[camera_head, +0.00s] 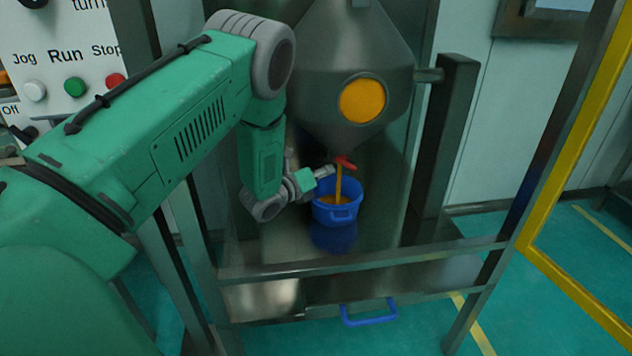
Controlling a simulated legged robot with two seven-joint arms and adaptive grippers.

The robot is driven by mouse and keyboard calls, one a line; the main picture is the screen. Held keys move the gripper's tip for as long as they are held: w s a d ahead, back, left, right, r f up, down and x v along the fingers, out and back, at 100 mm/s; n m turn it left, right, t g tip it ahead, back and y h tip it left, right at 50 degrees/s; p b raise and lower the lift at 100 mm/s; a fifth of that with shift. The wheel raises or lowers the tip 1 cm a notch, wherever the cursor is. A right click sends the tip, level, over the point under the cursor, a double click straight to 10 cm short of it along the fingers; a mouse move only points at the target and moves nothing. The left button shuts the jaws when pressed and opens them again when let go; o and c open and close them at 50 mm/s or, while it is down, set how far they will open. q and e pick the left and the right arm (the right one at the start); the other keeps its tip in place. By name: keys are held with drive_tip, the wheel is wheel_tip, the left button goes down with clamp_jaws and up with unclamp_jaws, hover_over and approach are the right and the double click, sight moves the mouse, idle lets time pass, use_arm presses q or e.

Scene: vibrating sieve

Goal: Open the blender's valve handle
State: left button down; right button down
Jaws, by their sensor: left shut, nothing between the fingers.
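The blender (357,65) is a grey metal hopper with a round orange window (362,101), at the upper middle of the head view. The red valve handle (346,162) sits at its bottom outlet. An orange stream (338,183) runs from the outlet into a blue bucket (338,211) below, where orange material shows. My left gripper (325,171) is small in view, just left of the red handle and close to it. It is shut with nothing held; whether it touches the handle is hard to tell. My right gripper is out of view.
A metal frame rail (370,259) crosses in front of the bucket, with a blue handle (369,313) below it. A dark post (446,140) stands right of the blender. A yellow frame (575,285) is at right. A control panel (62,50) with buttons is at upper left.

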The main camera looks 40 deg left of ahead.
sight(342, 161)
use_arm(q)
drive_tip(key=shift+w+d, duration=0.1)
drive_tip(key=shift+w, duration=1.1)
drive_tip(key=m+g+p, duration=0.1)
drive_tip(key=p, duration=0.1)
drive_tip(key=r+g+p, duration=0.1)
drive_tip(key=p, duration=0.1)
drive_tip(key=shift+w+d+r+m+g+y, duration=0.15)
drive_tip(key=shift+d+r+m+g+y, duration=0.15)
drive_tip(key=shift+m, duration=0.1)
drive_tip(key=shift+w+a+f, duration=0.1)
